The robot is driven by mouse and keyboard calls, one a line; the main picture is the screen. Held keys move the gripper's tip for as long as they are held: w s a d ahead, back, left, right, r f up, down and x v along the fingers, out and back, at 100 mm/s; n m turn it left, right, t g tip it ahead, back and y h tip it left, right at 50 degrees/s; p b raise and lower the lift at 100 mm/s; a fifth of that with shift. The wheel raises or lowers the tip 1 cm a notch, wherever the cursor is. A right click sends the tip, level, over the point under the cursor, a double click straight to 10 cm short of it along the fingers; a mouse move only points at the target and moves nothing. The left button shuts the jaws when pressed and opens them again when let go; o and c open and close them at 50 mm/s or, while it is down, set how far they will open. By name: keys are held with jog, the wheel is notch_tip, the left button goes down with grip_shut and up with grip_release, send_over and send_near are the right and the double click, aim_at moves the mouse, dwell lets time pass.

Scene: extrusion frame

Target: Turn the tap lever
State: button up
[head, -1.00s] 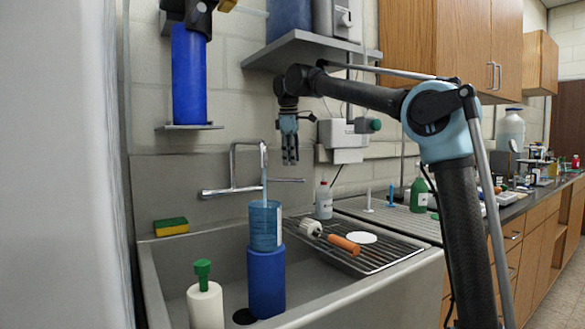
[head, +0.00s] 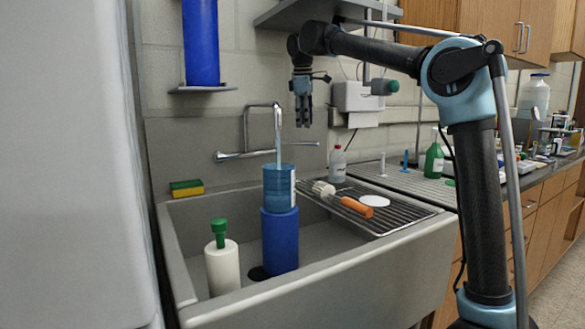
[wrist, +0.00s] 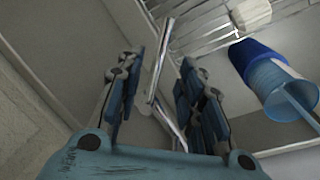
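The chrome tap (head: 247,130) is on the wall behind the sink, with an arched spout and a horizontal bar along its base. The bar's thin right end (head: 304,144) looks like the lever. Water runs from the spout into a clear blue beaker (head: 279,187) standing on a blue cylinder (head: 280,240). My gripper (head: 303,122) points down, a little above the bar's right end in the picture. It is open and empty. In the wrist view the fingers of my gripper (wrist: 162,62) are apart, and chrome tap parts (wrist: 155,75) show in the gap between them. No contact is visible.
A drying rack (head: 405,213) with an orange-handled brush (head: 356,207) covers the sink's right side. A white bottle (head: 338,165) stands behind it. A sponge (head: 187,188) lies on the left rim. A grey shelf (head: 285,15) hangs above my gripper.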

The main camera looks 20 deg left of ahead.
aim_at(297, 143)
jog(key=shift+w+a+f, duration=0.1)
jog(key=shift+w+f, duration=0.15)
jog(key=shift+f, duration=0.95)
jog(key=shift+w+d+f, duration=0.1)
jog(key=shift+w+f, duration=0.1)
jog(key=shift+f, duration=0.95)
jog(key=shift+w+a+f, duration=0.1)
jog(key=shift+w+f, duration=0.15)
jog(key=shift+f, duration=0.95)
grip_shut()
